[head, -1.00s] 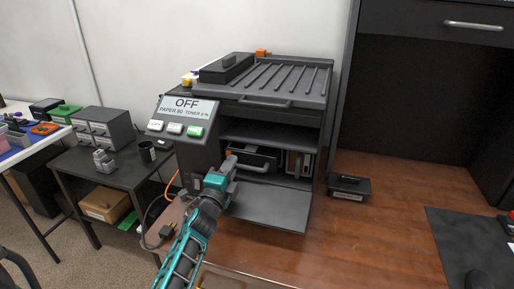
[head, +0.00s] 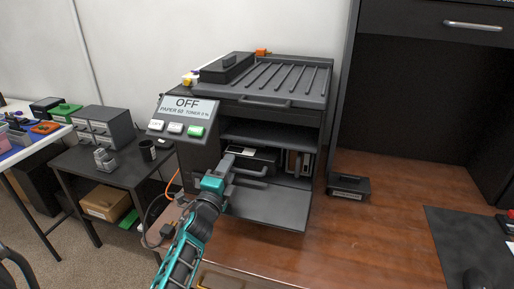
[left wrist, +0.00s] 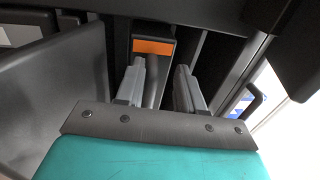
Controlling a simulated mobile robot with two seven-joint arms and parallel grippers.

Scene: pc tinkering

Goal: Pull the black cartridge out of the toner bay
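The printer (head: 265,105) stands on the wooden desk with its front flap (head: 268,206) folded down. Inside the open bay is the black cartridge (head: 262,157), with a grey handle (head: 252,171) on its front. My left gripper (head: 229,163) is at the left part of the bay, in front of the cartridge. In the left wrist view its two fingers (left wrist: 160,85) are apart, with a grey bar, apparently the handle (left wrist: 154,82), between them. A gap shows beside the right finger. An orange label (left wrist: 153,47) is just beyond. My right gripper is not in view.
A small black box (head: 348,187) with a handle sits on the desk (head: 370,235) right of the printer. Another black box (head: 227,67) lies on the printer's top. A side table (head: 125,172) with grey drawers (head: 103,128) stands at left. The desk's middle is clear.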

